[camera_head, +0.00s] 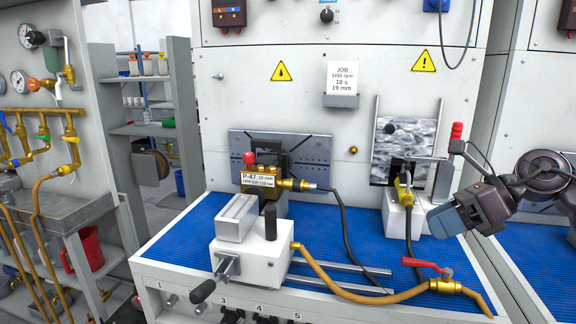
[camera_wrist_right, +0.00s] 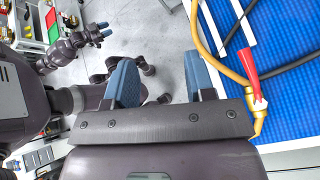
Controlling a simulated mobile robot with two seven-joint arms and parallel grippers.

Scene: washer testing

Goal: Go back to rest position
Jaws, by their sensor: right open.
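My right gripper (camera_head: 432,222) hangs at the right of the head view, above the blue mat near the bench's right side. In the right wrist view its two blue fingers (camera_wrist_right: 160,82) stand wide apart with nothing between them. Pale floor shows behind them. My left gripper (camera_wrist_right: 103,31) shows small at the upper left of the right wrist view, beside my body. Its fingers are too small there to judge the gap. It is not in the head view.
The blue-matted bench (camera_head: 180,245) holds a white vise (camera_head: 255,255), a brass pump unit (camera_head: 262,182), a yellow hose (camera_head: 345,288) and a red-handled valve (camera_head: 440,284), which lies close below my right gripper. A shelf rack (camera_head: 185,100) stands left. Floor beside the bench looks clear.

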